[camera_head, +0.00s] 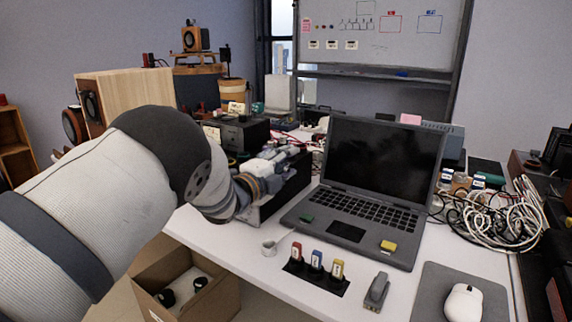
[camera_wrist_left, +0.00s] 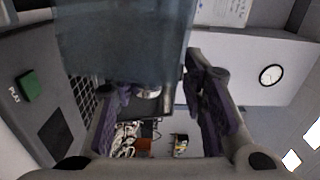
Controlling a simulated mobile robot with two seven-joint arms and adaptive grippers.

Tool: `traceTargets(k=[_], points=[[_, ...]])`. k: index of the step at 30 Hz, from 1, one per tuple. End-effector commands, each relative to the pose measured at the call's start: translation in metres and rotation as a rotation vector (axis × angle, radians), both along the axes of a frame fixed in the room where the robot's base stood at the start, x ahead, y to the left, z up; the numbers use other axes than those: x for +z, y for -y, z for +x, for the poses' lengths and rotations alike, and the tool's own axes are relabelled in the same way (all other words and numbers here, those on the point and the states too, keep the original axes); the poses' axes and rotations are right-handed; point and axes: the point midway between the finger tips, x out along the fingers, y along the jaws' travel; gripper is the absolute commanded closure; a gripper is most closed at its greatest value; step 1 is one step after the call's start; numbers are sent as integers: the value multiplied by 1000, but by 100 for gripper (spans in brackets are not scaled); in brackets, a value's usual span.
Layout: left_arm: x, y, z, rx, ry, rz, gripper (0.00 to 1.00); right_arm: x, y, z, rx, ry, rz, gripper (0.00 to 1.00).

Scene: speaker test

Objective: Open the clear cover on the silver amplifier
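My left gripper (camera_head: 268,170) reaches in from the left in the head view, over a dark-sided box (camera_head: 290,188) just left of the laptop. This box may be the amplifier; the gripper and arm hide much of it, and I cannot make out a silver front. In the left wrist view, the purple-padded fingers of my left gripper (camera_wrist_left: 160,95) are spread apart with nothing held between them. A bluish, see-through panel (camera_wrist_left: 125,40), which looks like the clear cover, is close beyond the fingertips. I cannot tell whether they touch it. My right gripper is not in view.
An open laptop (camera_head: 345,231) stands right of the gripper. Labelled red, blue and yellow pieces on a black strip (camera_head: 347,288) lie in front. A mouse (camera_head: 463,303) and tangled cables (camera_head: 500,214) are at right. A cardboard box (camera_head: 222,300) stands below the table edge.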

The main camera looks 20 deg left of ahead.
Motion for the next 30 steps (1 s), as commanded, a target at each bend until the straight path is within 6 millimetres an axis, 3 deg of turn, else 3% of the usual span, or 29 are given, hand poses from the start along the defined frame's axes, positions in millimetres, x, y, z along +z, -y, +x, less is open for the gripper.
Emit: traceTargets(k=[5, 12, 18, 27, 30], points=[[0, -5, -16, 1, -2, 1, 62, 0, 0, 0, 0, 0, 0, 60], [0, -25, -77, 3, -2, 1, 62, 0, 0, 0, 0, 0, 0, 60], [0, -36, -109, 1, -1, 1, 62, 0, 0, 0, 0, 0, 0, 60], [0, -37, -114, 0, 0, 1, 62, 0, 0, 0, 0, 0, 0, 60], [-2, -38, -116, 3, -3, 2, 82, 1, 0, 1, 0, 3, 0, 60]])
